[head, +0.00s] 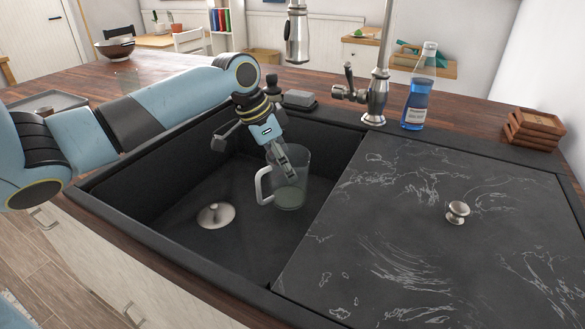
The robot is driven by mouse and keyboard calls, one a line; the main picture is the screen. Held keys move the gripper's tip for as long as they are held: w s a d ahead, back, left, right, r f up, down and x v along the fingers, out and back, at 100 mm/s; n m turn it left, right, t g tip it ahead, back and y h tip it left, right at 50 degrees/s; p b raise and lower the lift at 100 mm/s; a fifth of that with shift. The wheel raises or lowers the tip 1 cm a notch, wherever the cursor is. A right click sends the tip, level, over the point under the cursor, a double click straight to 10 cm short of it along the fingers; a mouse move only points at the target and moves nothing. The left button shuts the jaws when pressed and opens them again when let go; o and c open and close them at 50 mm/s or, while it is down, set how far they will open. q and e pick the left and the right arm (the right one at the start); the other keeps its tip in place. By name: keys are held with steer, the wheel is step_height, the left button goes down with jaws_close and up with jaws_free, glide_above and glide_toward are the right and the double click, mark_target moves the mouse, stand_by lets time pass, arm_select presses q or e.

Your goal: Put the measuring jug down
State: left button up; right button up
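The measuring jug (298,190) is clear, with a pale handle on its left side and a grey-green tint in its lower part. It is nearly upright inside the dark sink basin (172,222), at the basin's right side. My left gripper (284,170) reaches down from the upper left and appears shut on the jug's wall near the rim. One finger shows against the jug; the other is mostly hidden. I cannot tell whether the jug's base touches the basin floor. My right gripper is not in view.
A round metal drain (216,214) lies left of the jug. A dark marbled cover (400,220) with a metal knob (457,211) lies over the right half. The faucet (374,95), blue bottle (418,90) and wooden coasters (534,128) stand behind. The cover top is otherwise clear.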

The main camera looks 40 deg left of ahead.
mark_target(292, 165)
arm_select(q)
steer(key=w, duration=0.2)
steer(key=w+a, duration=0.1)
steer(key=w, duration=0.1)
steer(key=shift+a, duration=0.1)
steer(key=shift+f, duration=1.75)
steer(key=shift+f, duration=0.1)
steer(key=o, duration=1.3)
steer(key=shift+o, duration=0.2)
steer(key=v, duration=1.2)
steer(key=shift+p, duration=0.4)
